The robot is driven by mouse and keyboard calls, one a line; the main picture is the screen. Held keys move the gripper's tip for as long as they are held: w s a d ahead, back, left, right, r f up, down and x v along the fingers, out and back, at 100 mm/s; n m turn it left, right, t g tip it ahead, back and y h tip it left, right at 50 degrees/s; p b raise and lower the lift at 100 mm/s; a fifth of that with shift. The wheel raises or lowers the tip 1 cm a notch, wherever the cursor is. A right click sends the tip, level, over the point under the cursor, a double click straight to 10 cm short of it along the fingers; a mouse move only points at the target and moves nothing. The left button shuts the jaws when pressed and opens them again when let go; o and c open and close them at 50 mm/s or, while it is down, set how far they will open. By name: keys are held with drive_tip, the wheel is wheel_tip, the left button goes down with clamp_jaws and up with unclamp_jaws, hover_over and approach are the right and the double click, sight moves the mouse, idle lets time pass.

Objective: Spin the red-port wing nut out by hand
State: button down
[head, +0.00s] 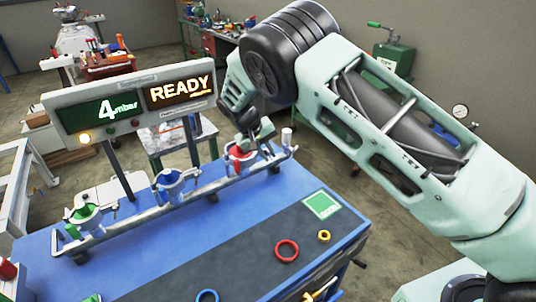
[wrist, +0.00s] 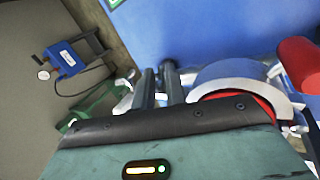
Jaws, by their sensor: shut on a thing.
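The red port (head: 238,158) is at the right part of the grey rail, with a grey clamp around it. In the wrist view the clamp (wrist: 232,70) arcs around a red ring (wrist: 262,104), just right of my fingers. My gripper (head: 263,140) reaches down at the right side of the red port; its two dark fingertips (wrist: 158,84) are close together beside the clamp. It is shut on the wing nut, which is mostly hidden between the fingers. How far the nut is threaded cannot be told.
The rail (head: 150,212) also carries a blue port (head: 170,178) and a green port (head: 85,213). A display (head: 130,100) behind reads 4 mbar and READY.

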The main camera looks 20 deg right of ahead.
drive_tip(key=c, duration=1.6)
unclamp_jaws()
